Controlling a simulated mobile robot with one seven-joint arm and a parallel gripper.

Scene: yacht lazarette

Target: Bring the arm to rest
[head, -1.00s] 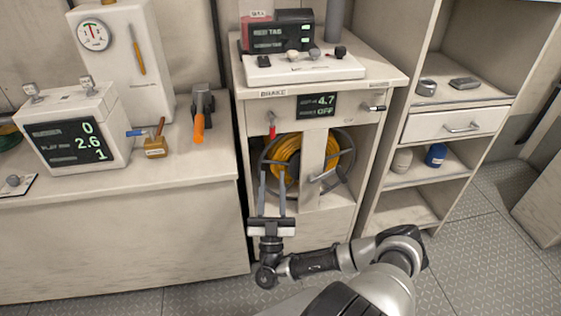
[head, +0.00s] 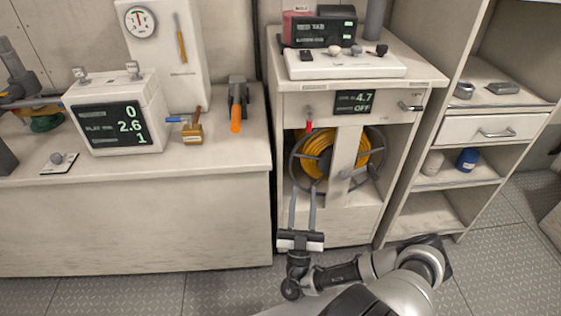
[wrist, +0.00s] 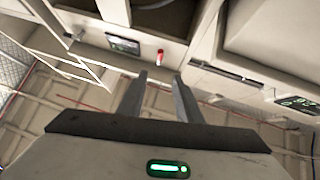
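My gripper (head: 303,208) is in front of the brake cabinet (head: 332,222), below the yellow hose reel. Its two long grey fingers point up and stand apart with nothing between them. The fingers also show in the wrist view (wrist: 162,88), spread and empty. My arm is folded low at the bottom of the head view, reaching left from my body. In the head view the fingers overlap the cabinet's lower front; I cannot tell whether they touch it.
The cabinet holds a yellow hose reel (head: 320,155), a red-handled lever (head: 309,121) and a display reading 4.7 and OFF (head: 355,103). A counter (head: 130,225) with a gauge box (head: 120,125) stands left. Open shelves (head: 428,212) stand right. Metal floor lies in front.

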